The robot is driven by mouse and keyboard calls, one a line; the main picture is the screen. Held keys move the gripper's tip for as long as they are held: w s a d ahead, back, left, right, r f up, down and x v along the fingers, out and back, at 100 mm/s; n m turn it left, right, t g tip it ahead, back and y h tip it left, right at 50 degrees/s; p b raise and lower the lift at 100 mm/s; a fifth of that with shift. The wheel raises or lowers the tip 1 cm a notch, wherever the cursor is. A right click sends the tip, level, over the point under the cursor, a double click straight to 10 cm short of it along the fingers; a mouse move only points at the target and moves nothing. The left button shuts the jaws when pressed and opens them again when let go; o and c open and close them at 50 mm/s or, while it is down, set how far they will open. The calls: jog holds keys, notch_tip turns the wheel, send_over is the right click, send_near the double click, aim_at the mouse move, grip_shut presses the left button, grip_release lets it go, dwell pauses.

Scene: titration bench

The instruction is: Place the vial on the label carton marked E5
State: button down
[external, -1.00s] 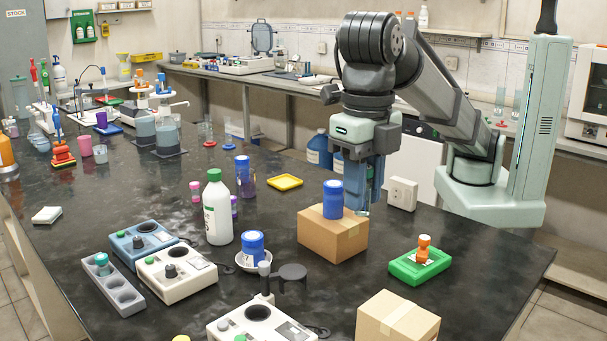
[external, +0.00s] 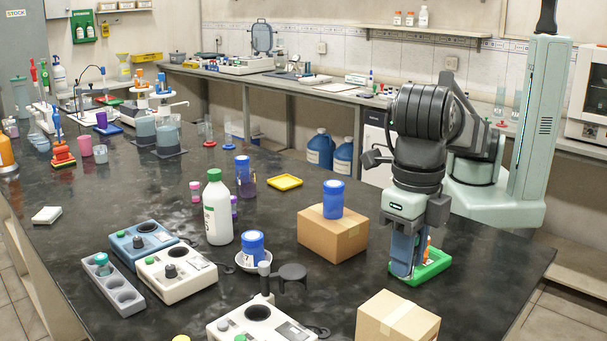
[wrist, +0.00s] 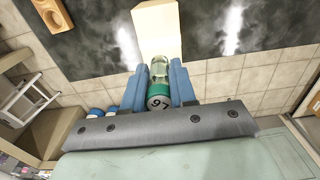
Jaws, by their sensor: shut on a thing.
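My gripper (external: 404,276) points down at the green tray in the external view, hiding part of it. In the wrist view its blue fingers (wrist: 161,87) are shut on a clear vial (wrist: 159,68) with a green cap marked with digits, perhaps 97. The vial is hard to make out in the external view. One brown carton (external: 332,238) stands left of my gripper with a blue-capped container (external: 333,200) on top. Another carton (external: 398,318) stands at the front, its top bare. I cannot read E5 on either. A pale box-like shape (wrist: 158,28) lies beyond the vial.
The green tray (external: 437,266) holds an orange-topped item, partly hidden by my fingers. White and blue devices (external: 178,272), a white bottle (external: 217,208) and a dish with a blue-capped container (external: 253,246) stand to the left. Bare bench lies between the two cartons.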

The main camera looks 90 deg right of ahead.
jog(key=shift+f, duration=3.3)
jog(key=shift+f, duration=0.15)
jog(key=c, duration=0.9)
grip_release()
notch_tip(320, 180, up, 12)
jog(key=shift+r, duration=0.15)
